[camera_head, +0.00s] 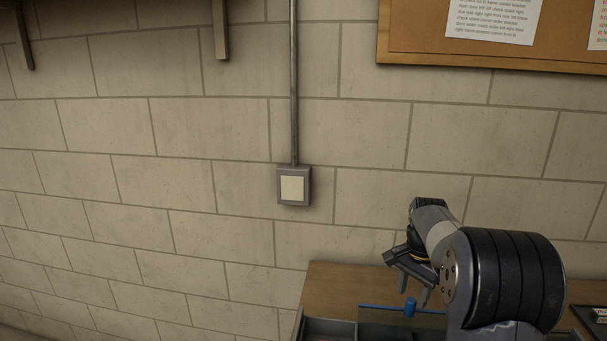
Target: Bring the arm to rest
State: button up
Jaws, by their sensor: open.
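My gripper (415,293) is at the lower right, at the end of my dark, bent arm. Its two fingers point downward and stand apart, with nothing visible between them. It is in front of or above a wooden bench top (335,283); its exact height over the bench cannot be told. My arm hides part of the bench behind it.
A small blue cylinder (409,307) shows close below the fingers, by a thin blue bar (375,308). A grey tray (330,327) is at the bottom edge. The block wall behind carries a switch box (293,187), a pipe (294,90) and a cork board (420,40).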

aim_at(411, 300)
notch_tip(411, 300, down, 4)
jog(key=shift+r, duration=0.15)
jog(key=a, duration=0.3)
jog(key=shift+w+a, duration=0.3)
jog(key=shift+w, duration=0.05)
jog(key=shift+w+a, duration=0.15)
jog(key=shift+a, duration=0.5)
jog(key=shift+d, duration=0.1)
